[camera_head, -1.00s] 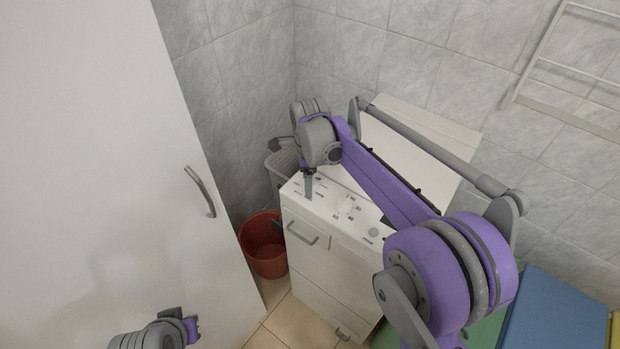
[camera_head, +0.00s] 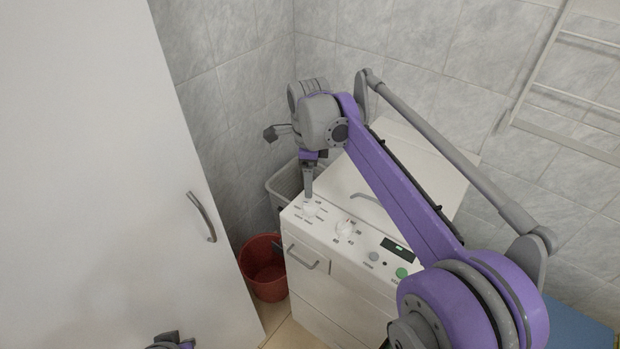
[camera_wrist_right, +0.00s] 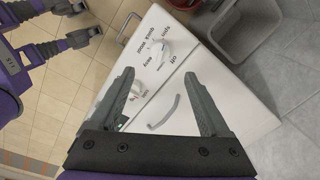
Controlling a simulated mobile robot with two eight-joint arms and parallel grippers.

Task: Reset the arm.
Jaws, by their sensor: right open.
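My right arm (camera_head: 400,190) reaches over a white appliance (camera_head: 318,310) with dials. My right gripper (camera_head: 308,194) points down at the near left corner of its control panel, close to a white dial (camera_head: 312,210). In the right wrist view my right gripper (camera_wrist_right: 160,78) is open and nothing is held. The dial (camera_wrist_right: 160,50) shows between and beyond the fingertips; I cannot tell whether they touch it. My left gripper (camera_wrist_right: 78,22) shows two spread grey fingers at the upper left of the wrist view. In the head view only a bit of the left arm shows at the bottom.
A second dial (camera_head: 345,228) and a green button (camera_head: 402,272) are on the panel. A white cabinet door (camera_head: 110,200) stands close at left. A red bucket (camera_head: 262,282) and a grey basket (camera_head: 284,182) stand beside the appliance. Tiled walls close off the back.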

